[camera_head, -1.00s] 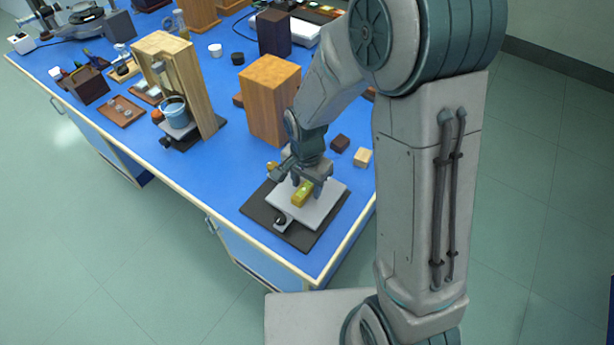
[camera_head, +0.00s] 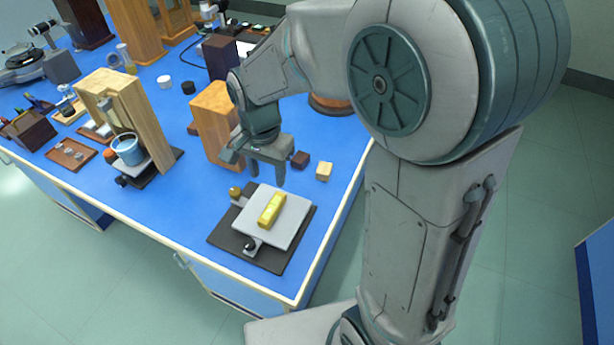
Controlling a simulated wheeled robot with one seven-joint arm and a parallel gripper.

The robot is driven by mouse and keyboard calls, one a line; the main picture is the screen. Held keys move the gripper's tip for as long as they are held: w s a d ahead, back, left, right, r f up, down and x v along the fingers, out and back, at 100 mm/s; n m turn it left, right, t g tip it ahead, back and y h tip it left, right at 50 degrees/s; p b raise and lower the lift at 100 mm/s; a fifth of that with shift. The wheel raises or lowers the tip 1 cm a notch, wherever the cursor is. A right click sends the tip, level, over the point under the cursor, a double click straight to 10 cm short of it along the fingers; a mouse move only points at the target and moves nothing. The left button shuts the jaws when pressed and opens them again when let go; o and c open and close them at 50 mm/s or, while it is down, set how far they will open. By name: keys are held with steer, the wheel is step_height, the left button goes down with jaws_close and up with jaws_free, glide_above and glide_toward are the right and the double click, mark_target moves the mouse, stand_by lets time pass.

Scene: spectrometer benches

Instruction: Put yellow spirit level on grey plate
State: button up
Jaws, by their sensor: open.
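The yellow spirit level (camera_head: 272,209) lies on the grey plate (camera_head: 290,225), near its middle. The plate is the flat top of a small stand with knobs, set on a dark base (camera_head: 228,238) at the near corner of the blue bench. My gripper (camera_head: 264,180) is open and empty. It is above and behind the plate, apart from the level, with its fingers pointing down.
A wooden block (camera_head: 212,125) stands just left of my gripper. A small dark cube (camera_head: 300,159) and a light wooden cube (camera_head: 324,171) lie behind the plate. A wooden stand with a blue cup (camera_head: 127,150) is further left. The bench's front edge is close to the base.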

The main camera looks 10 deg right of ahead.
steer(key=s+d+r+n+t, duration=0.1)
steer(key=s+d+r+n, duration=0.2)
steer(key=s+d, duration=0.3)
steer(key=s+d+r+n+t, duration=0.2)
steer(key=s+d+r+n, duration=0.1)
steer(key=s+d, duration=0.3)
steer(key=shift+s+n, duration=0.25)
steer(key=shift+n, duration=0.45)
